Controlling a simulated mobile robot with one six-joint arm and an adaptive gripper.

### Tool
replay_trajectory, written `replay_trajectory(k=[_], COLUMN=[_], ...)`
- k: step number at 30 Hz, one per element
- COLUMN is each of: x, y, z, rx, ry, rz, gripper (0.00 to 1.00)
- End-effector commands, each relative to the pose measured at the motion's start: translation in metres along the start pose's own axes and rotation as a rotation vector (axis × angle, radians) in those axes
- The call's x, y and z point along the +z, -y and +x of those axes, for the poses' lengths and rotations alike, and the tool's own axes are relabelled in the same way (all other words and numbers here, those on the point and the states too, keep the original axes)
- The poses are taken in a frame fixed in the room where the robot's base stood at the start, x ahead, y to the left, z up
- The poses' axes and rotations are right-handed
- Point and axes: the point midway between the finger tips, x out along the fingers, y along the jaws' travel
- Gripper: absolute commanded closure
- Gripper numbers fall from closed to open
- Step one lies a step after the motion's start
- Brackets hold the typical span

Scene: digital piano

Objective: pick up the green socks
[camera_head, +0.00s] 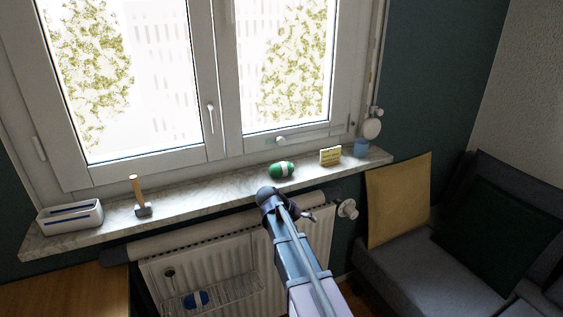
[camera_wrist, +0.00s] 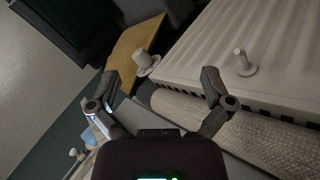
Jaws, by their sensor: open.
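The green socks (camera_head: 281,170) are a green bundle with a white band, lying on the marble windowsill in the head view. My arm reaches up from below, and its end is just below and in front of the socks, near the sill's front edge. The fingers are hard to make out there. In the wrist view my gripper (camera_wrist: 161,78) is open, with its two fingers wide apart and nothing between them. I cannot make out the socks in the wrist view.
On the windowsill (camera_head: 185,208) stand a white-and-blue holder (camera_head: 70,217), a hammer (camera_head: 139,197), a small yellow box (camera_head: 330,156) and a blue cup (camera_head: 361,148). Below are a radiator (camera_head: 175,258) with a wire rack and a valve knob (camera_head: 347,208). A sofa with cushions stands right.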

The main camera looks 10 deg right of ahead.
Motion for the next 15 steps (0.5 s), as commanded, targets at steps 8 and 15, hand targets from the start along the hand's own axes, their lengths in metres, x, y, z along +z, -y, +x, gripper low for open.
replay_trajectory(k=[8, 15], x=[-0.007, -0.01], y=[0.001, 0.004], z=[-0.058, -0.096], rx=[0.032, 0.068], ry=[-0.044, -0.068], rz=[-0.422, -0.736], gripper=[0.0, 0.0])
